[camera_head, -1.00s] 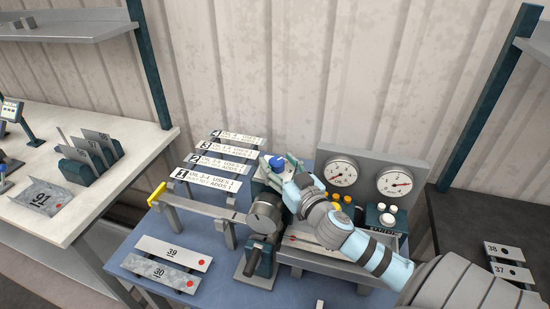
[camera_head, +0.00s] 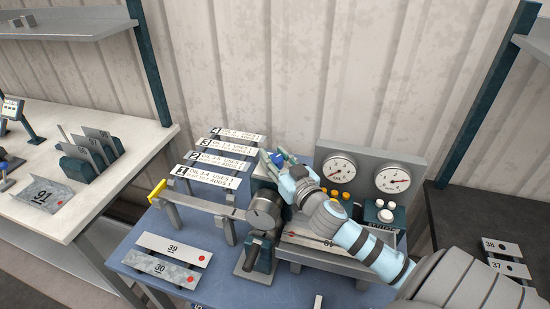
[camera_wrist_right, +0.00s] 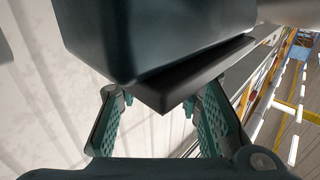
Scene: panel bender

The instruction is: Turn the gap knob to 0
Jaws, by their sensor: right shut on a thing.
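My right arm comes in from the lower right in the head view. My right gripper (camera_head: 277,162) is at the back of the bender, with its teal fingers at a blue knob (camera_head: 279,159). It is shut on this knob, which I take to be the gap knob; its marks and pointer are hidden. In the right wrist view the two teal fingers (camera_wrist_right: 150,115) stand either side of a dark block (camera_wrist_right: 160,45) that fills the top; the knob's setting cannot be read there. My left gripper is not in view.
A dark crank handle (camera_head: 253,256) stands in front.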

